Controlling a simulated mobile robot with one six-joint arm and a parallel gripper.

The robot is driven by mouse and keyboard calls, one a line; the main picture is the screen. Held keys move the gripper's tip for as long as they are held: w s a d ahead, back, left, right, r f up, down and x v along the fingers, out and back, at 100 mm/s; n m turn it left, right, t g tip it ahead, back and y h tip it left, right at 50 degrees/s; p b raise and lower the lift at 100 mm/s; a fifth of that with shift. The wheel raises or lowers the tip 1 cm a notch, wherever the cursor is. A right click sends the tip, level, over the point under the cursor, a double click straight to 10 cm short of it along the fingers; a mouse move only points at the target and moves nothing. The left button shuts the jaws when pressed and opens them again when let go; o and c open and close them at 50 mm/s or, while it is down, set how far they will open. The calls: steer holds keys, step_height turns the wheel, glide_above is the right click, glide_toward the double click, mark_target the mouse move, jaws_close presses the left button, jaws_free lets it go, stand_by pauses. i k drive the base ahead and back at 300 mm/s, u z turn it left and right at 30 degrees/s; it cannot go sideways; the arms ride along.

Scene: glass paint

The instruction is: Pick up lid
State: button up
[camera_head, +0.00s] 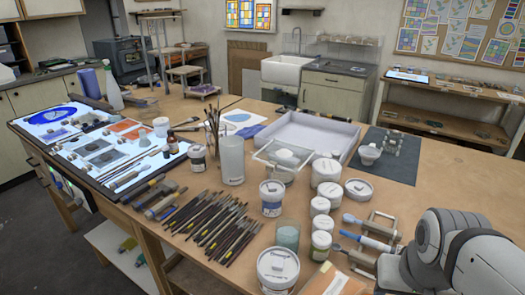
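Several round white lids with small raised knobs sit on jars on the wooden table; which one the task means I cannot tell. One lid (273,189) is on a labelled white jar at the centre, and another lid (278,261) is on a jar at the front edge. A low round lid (358,187) shows at the right of a group of lidded white jars (327,166). My gripper (352,241) is low at the right, just right of these jars. Its two looped fingers appear spread apart, with no lid between them.
Blue-handled tools (371,242) lie around my gripper. A glass beaker (287,236) stands among the front jars. Many brushes (218,222) lie to the left, near a tall cup (231,160). A white tray (310,134) lies behind.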

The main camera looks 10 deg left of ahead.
mark_target(358, 189)
steer(key=u, duration=0.1)
steer(key=k, duration=0.55)
steer(key=z, duration=2.2)
steer(key=k, duration=0.8)
steer(key=u, duration=1.45)
steer(key=i, duration=1)
steer(key=u, duration=0.05)
